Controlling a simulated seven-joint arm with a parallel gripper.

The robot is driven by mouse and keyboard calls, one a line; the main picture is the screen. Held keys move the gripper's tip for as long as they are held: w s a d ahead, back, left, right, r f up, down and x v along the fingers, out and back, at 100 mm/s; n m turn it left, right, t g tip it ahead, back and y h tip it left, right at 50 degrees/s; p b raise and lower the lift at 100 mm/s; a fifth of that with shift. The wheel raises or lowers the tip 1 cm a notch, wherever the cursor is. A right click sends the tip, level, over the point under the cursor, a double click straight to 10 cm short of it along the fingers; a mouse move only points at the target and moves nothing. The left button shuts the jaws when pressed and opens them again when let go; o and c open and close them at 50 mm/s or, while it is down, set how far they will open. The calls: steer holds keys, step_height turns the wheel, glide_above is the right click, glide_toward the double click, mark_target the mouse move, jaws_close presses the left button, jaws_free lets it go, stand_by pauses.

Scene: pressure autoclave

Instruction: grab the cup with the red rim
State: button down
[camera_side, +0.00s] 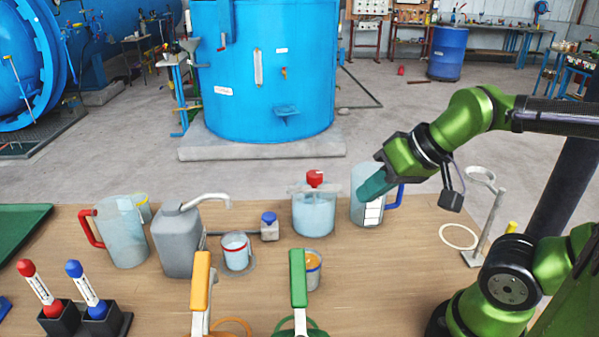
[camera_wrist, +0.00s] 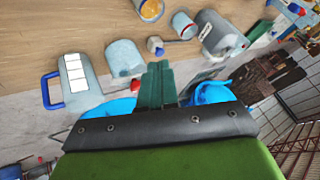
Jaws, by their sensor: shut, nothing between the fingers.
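The small cup with the red rim (camera_side: 237,259) stands upright on the wooden table, left of centre in the side view, holding pale blue liquid. It sits beside the grey jug and also shows near the top of the wrist view (camera_wrist: 182,26). My gripper (camera_side: 366,192) is shut and empty, with its teal fingers together. In the side view it is well to the right of the cup and overlaps the pitcher with the blue handle (camera_side: 359,205). In the wrist view the fingertips (camera_wrist: 157,66) are apart from the cup.
A grey jug with a spout (camera_side: 178,244) stands left of the cup. A cup with orange contents (camera_side: 313,275), a red-topped container (camera_side: 314,216) and a small blue-topped block (camera_side: 270,231) stand to its right. Orange (camera_side: 201,280) and green (camera_side: 298,280) handles rise in front.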

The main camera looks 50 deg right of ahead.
steer(key=shift+c, duration=1.1)
jaws_free()
